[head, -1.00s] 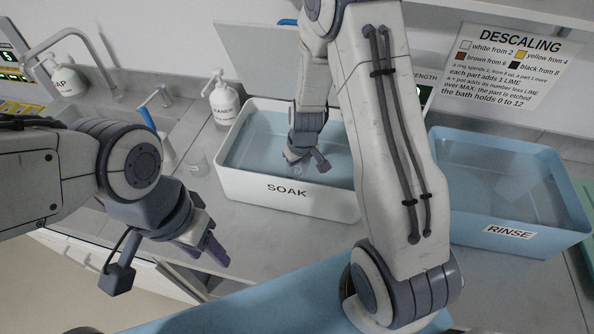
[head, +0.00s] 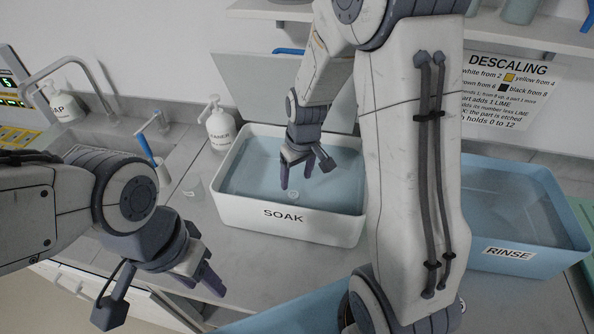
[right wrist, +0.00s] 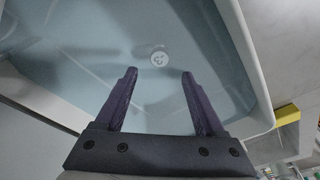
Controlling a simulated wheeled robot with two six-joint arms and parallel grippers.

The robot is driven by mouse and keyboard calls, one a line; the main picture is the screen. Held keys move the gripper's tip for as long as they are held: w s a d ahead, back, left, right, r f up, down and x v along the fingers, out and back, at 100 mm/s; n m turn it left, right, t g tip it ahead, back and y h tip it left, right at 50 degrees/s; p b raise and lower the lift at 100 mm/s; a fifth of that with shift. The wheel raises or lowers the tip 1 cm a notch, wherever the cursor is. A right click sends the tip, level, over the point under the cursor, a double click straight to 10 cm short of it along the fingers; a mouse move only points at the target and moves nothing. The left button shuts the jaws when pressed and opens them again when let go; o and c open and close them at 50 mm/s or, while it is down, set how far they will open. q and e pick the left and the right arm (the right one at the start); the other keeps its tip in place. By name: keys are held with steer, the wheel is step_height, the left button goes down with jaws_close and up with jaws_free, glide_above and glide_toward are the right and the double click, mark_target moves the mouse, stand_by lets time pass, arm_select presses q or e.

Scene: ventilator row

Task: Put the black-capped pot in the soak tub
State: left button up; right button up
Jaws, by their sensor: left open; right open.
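The soak tub (head: 285,217) is a white box labelled SOAK, holding bluish liquid; its rim also shows in the right wrist view (right wrist: 250,62). My right gripper (head: 296,178) is open over the tub, fingers pointing down, with nothing between them. In the right wrist view its two fingers (right wrist: 158,78) are spread apart. A small pale round thing (right wrist: 160,58) lies in the tub just beyond the fingertips; it also shows in the head view (head: 293,195). I cannot tell what it is. I see no black cap. My left gripper (head: 202,280) is open and empty left of the tub.
A blue RINSE tub (head: 520,210) stands right of my right arm. A white pump bottle (head: 219,130) stands behind the soak tub's left corner. A sink tap (head: 85,75) is at the far left.

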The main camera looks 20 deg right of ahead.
steer(key=s+a+r+n, duration=0.2)
steer(key=s+a+r, duration=0.5)
steer(key=s+a, duration=0.25)
steer(key=s+a+r+n+g, duration=0.1)
steer(key=s+a, duration=0.1)
steer(key=s, duration=0.4)
steer(key=s+a+r+n, duration=0.1)
steer(key=s+a+n, duration=0.1)
steer(key=s, duration=0.5)
steer(key=shift+a+r+g+y, duration=0.3)
steer(key=shift+a+r+g, duration=0.1)
steer(key=shift+a, duration=0.2)
